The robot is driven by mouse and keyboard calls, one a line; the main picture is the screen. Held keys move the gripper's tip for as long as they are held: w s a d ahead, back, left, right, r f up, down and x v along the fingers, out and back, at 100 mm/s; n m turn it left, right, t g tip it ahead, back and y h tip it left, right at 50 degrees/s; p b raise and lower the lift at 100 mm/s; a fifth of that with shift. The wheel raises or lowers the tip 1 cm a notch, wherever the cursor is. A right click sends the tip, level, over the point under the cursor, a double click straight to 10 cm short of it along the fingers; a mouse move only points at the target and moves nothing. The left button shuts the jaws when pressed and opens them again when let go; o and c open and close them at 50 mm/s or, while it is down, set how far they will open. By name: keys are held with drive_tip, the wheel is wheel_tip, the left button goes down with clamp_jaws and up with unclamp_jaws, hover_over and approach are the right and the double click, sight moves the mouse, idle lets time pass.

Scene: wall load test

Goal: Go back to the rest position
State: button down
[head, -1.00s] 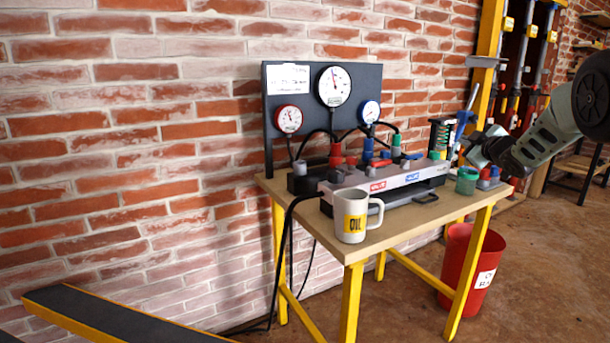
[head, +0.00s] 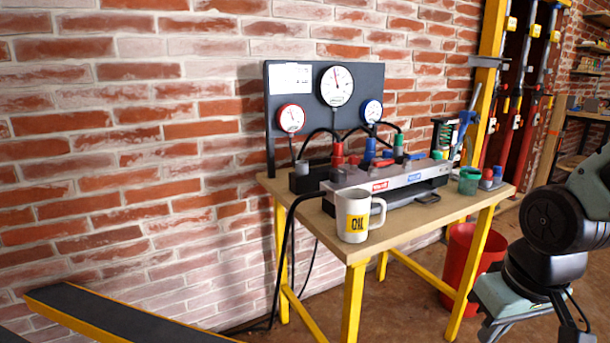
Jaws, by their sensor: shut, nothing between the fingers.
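My arm (head: 550,220) shows at the right edge, with dark round joints and pale grey-green links. It is bent, and its lower part runs down to the bottom right corner. The fingers of my gripper cannot be made out in this view. The arm is to the right of the wooden workbench (head: 345,247) with yellow legs and appears apart from it in the picture.
On the bench stand a white mug (head: 354,216), a grey valve block (head: 400,180), a gauge panel (head: 282,85) and a green jar (head: 468,181). A red bin (head: 462,258) is behind my arm. A dark yellow-edged beam (head: 110,318) lies lower left.

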drive_tip(key=s+a+r+n+g, duration=0.2)
drive_tip(key=s+a+n, duration=0.4)
drive_tip(key=s+a, duration=0.6)
wheel_tip(320, 180, up, 21)
drive_tip(key=p, duration=2.1)
drive_tip(key=shift+w+a+p, duration=0.3)
drive_tip(key=shift+r, duration=0.1)
